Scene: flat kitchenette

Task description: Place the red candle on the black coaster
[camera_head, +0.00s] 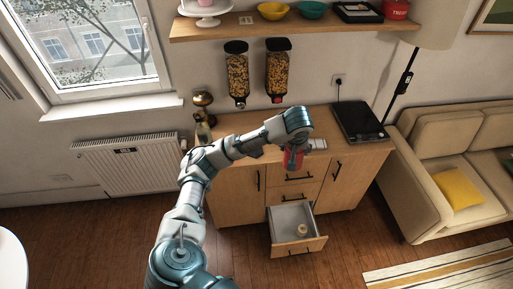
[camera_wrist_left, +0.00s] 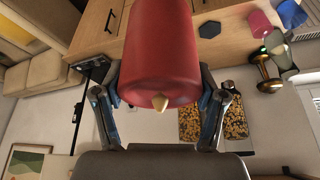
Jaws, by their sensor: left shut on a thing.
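The red candle (camera_wrist_left: 160,50) is large in the left wrist view, with a pale wick tip at its end. My left gripper (camera_wrist_left: 161,100) is shut on it, one finger on each side. In the head view the candle (camera_head: 292,160) shows below my left wrist, in front of the cabinet's front edge. The black coaster (camera_wrist_left: 209,29) is a small dark hexagon lying on the wooden counter in the left wrist view, apart from the candle. In the head view I cannot make the coaster out; my arm covers part of the counter. My right gripper is not in view.
The cabinet's lower drawer (camera_head: 298,244) is open, with a small pale thing (camera_head: 302,230) inside. A black hob-like slab (camera_head: 359,121) lies at the counter's right end. A gold lamp-like object (camera_head: 203,99) stands at its left end. Cereal dispensers (camera_head: 237,75) hang above.

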